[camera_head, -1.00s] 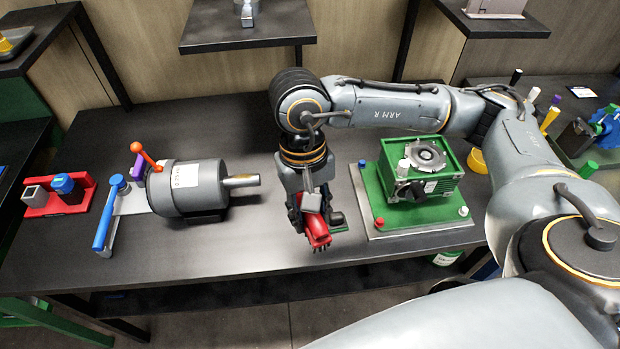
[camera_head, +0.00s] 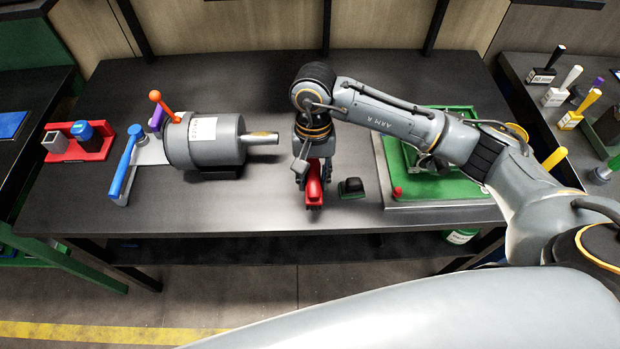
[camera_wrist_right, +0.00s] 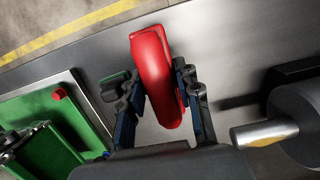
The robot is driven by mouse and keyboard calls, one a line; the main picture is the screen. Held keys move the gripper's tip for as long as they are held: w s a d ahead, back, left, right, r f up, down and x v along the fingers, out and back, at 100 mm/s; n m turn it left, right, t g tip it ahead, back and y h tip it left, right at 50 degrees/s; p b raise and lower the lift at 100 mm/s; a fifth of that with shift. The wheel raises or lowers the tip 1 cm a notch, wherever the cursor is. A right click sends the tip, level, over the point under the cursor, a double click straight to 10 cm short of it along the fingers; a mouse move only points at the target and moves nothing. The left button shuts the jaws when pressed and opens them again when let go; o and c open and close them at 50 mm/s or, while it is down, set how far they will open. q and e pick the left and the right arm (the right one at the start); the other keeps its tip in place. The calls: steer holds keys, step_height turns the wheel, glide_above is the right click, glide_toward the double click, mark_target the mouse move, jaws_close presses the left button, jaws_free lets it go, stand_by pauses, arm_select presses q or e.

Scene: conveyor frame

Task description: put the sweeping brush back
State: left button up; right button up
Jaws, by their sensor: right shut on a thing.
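My right gripper (camera_head: 312,180) is shut on a red elongated tool (camera_head: 314,193). The tool also fills the space between the fingers in the right wrist view (camera_wrist_right: 157,75). No bristles show on it, so I cannot tell for certain that it is the sweeping brush. It is over the middle of the bench near the front; any gap beneath it is unclear. A small green and black block (camera_head: 351,187) lies on the bench just right of the gripper, partly hidden by a finger in the wrist view. My left gripper is not in view.
A grey motor (camera_head: 205,142) with its shaft pointing right stands left of the gripper. A green machine on a plate (camera_head: 440,190) is to the right, partly behind my arm. A red holder (camera_head: 97,150) sits far left. The dark bench (camera_head: 260,215) is clear in front.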

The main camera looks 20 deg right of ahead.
mark_target(310, 178)
steer(key=shift+w+f, duration=0.8)
steer(key=shift+f, duration=0.15)
steer(key=shift+w+a+f+p, duration=0.1)
steer(key=shift+f+p, duration=0.25)
steer(key=shift+p, duration=0.05)
step_height(310, 178, down, 2)
steer(key=shift+f+p, duration=0.1)
steer(key=shift+p, duration=0.5)
steer(key=shift+f, duration=0.2)
steer(key=shift+f, duration=0.1)
steer(key=shift+f+b, duration=0.15)
steer(key=shift+b, duration=0.15)
steer(key=o, duration=1.1)
